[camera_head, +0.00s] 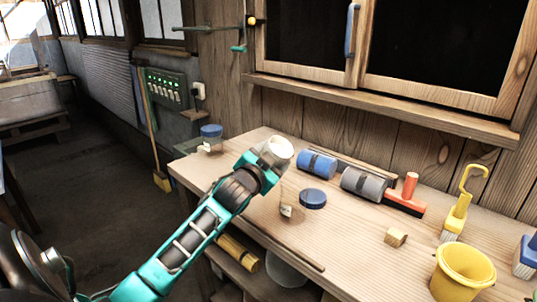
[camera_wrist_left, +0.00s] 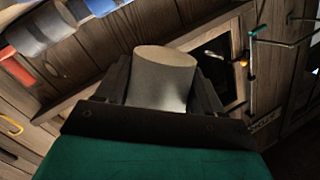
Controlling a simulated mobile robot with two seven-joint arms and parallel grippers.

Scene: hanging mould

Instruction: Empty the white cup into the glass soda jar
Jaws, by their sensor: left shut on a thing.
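My left gripper (camera_head: 268,160) is shut on the white cup (camera_head: 279,148) and holds it above the workbench's left part. In the left wrist view the cup (camera_wrist_left: 165,80) sits between the two dark fingers; it shows a flat, light oval end, and I cannot tell what is inside. A clear glass jar with a small pale label (camera_head: 286,210) stands on the bench just below and right of the gripper; its outline is faint and partly hidden by the arm. A blue round lid (camera_head: 313,198) lies beside it. My right gripper is out of view.
A jar with a blue lid (camera_head: 210,136) stands at the bench's far left corner. Blue (camera_head: 318,163) and grey (camera_head: 363,184) rollers, a red-handled tool (camera_head: 407,195), a wooden block (camera_head: 396,237), brushes and a yellow bucket (camera_head: 462,272) occupy the right. The bench's front middle is clear.

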